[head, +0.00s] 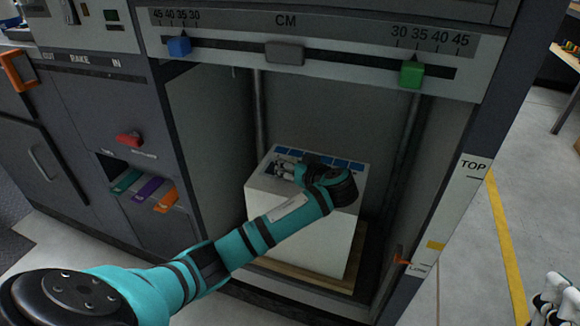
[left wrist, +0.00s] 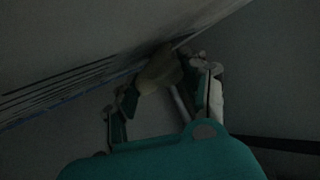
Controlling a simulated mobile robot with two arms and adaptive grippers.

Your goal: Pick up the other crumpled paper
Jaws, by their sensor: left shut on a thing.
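My left arm reaches into the open bay of the machine. Its gripper (head: 288,168) is over the top of a tall white stack (head: 300,228) with blue marks on its top. In the left wrist view the fingers of this gripper (left wrist: 165,85) are closed around a pale, dim lump, the crumpled paper (left wrist: 158,72). The paper lies close against a surface with dark lines; whether it touches it is unclear. In the head view the paper cannot be made out. Part of what looks like my right gripper (head: 555,300) shows at the lower right edge, its jaws unclear.
The stack stands on a wooden pallet (head: 300,275) between the bay's side walls. A scale bar with a blue slider (head: 179,46), grey slider (head: 285,53) and green slider (head: 412,73) crosses above. An orange lever (head: 401,261) is at the bay's right. Floor is clear farther right.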

